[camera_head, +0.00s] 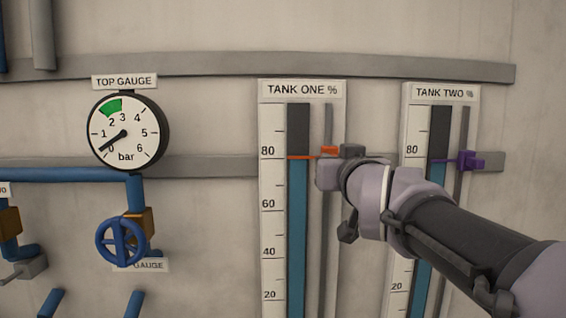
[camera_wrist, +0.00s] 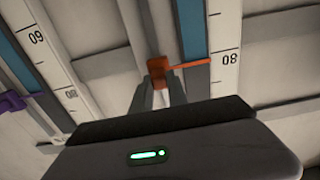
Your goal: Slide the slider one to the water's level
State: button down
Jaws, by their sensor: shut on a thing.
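The TANK ONE gauge (camera_head: 272,180) stands on the wall in the middle of the head view. Its blue water column (camera_head: 297,230) ends near the 80 mark, with dark tube above. The orange slider one (camera_head: 329,150) sits on the grey rail right of the column, and its thin pointer lies at about the water's top edge. In the wrist view, the slider (camera_wrist: 156,67) is between my fingertips, its pointer reaching right near the blue-dark boundary. My gripper (camera_wrist: 158,84) is shut on the slider; the head view shows my gripper (camera_head: 336,155) partly hiding it.
The TANK TWO gauge (camera_head: 414,125) with a purple slider (camera_head: 470,160) stands to the right, partly behind my arm. A round pressure gauge (camera_head: 127,131) and a blue valve wheel (camera_head: 122,241) are on the left.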

jog(key=c, duration=1.3)
grip_release()
jog(key=s+p, duration=0.3)
jog(key=s, duration=1.4)
jog(key=shift+s, duration=0.25)
jog(key=s+f+m+g+b, duration=0.1)
jog(key=s+f+g+b, duration=0.15)
jog(key=f+b, duration=1.6)
jog(key=s+f+m+g+b, duration=0.3)
jog(key=f+b, duration=0.6)
jog(key=f, duration=1.8)
jog(key=s+a+f+g+b, duration=0.1)
jog(key=s+f+g+b, duration=0.1)
jog(key=f+b, duration=0.4)
jog(key=s+a+f+g+y+b, duration=0.1)
jog(key=s+f+b, duration=0.3)
jog(key=f, duration=1)
jog(key=s+a+f+g+y+b, duration=0.1)
jog(key=s+a+f+g+b, duration=0.1)
jog(key=f+b, duration=0.6)
jog(key=shift+s+f+g, duration=0.3)
jog(key=shift+f+g, duration=0.15)
jog(key=shift+f, duration=0.1)
jog(key=shift+s+f+g, duration=0.25)
jog(key=shift+f+g, duration=0.15)
jog(key=shift+f, duration=0.15)
